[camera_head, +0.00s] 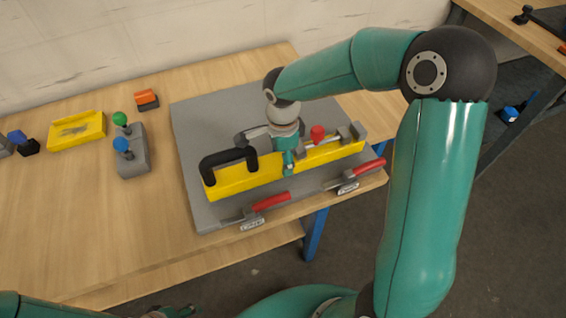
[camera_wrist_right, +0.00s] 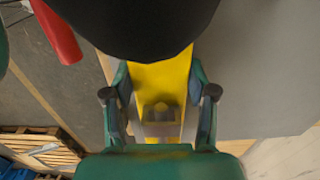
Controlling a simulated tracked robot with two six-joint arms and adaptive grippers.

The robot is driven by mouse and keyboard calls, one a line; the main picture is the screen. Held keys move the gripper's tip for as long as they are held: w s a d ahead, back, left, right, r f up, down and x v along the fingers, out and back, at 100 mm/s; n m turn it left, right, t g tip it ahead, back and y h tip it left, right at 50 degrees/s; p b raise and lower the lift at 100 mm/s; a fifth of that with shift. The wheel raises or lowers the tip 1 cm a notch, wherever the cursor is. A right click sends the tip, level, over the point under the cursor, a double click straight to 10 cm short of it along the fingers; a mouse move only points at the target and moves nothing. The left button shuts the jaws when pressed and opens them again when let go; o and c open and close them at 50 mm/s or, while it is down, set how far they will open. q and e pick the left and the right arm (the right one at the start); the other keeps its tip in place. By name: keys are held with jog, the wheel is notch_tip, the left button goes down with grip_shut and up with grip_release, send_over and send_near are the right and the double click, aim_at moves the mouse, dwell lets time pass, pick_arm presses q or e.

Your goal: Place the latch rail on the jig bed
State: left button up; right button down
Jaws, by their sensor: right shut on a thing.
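The latch rail, a long yellow bar (camera_head: 230,184), lies slantwise over the grey jig bed (camera_head: 205,120). It has a black handle (camera_head: 228,158) near its left end, and a red knob (camera_head: 317,132) shows by its right half. My right gripper (camera_head: 288,165) points down and is shut on the rail near its middle. The right wrist view shows the yellow rail (camera_wrist_right: 160,75) between the two fingers (camera_wrist_right: 160,112). I cannot tell whether the rail touches the bed. Only a sliver of my left arm shows at the bottom left edge; its jaws are unclear.
Two red-handled clamps (camera_head: 270,202) (camera_head: 368,171) sit along the bed's front edge. A grey block with green and blue knobs (camera_head: 132,158), a yellow tray (camera_head: 77,131) and an orange-black block (camera_head: 147,99) stand on the wooden table to the left. The table's front left is clear.

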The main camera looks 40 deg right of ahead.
jog(key=shift+f, duration=1.25)
jog(key=shift+c, duration=1.7)
grip_release()
notch_tip(320, 180, up, 12)
